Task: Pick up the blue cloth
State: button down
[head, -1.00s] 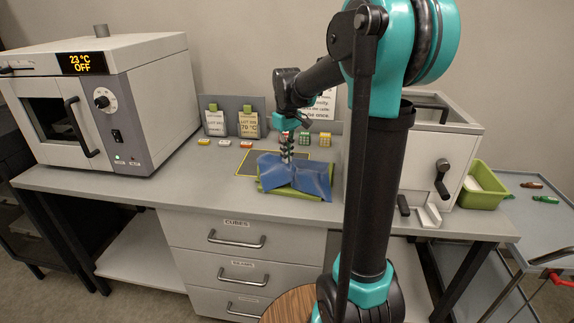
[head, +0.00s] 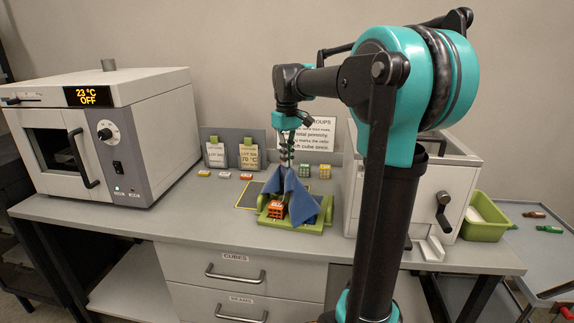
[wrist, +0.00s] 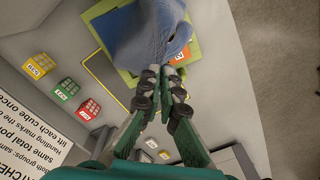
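The blue cloth (head: 290,195) hangs in a peak from my gripper (head: 288,160) in the head view. Its lower folds drape over a green tray (head: 320,227) on the counter. In the wrist view the cloth (wrist: 145,35) bunches beyond the fingertips (wrist: 165,82), which are closed together on it. An orange lattice cube (head: 276,209) shows at the cloth's left side, on the tray. In the wrist view only a part of this cube (wrist: 178,50) shows beside the cloth.
Small colored cubes (head: 324,172) stand behind the tray. An oven (head: 110,135) stands at the left, and a grey box with a handle (head: 430,200) at the right. A green bin (head: 484,228) sits at the right end. Lot cards (head: 249,157) stand at the back.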

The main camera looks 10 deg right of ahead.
notch_tip(320, 180, up, 34)
dwell(1.0)
jog(key=c, duration=2.2)
grip_release()
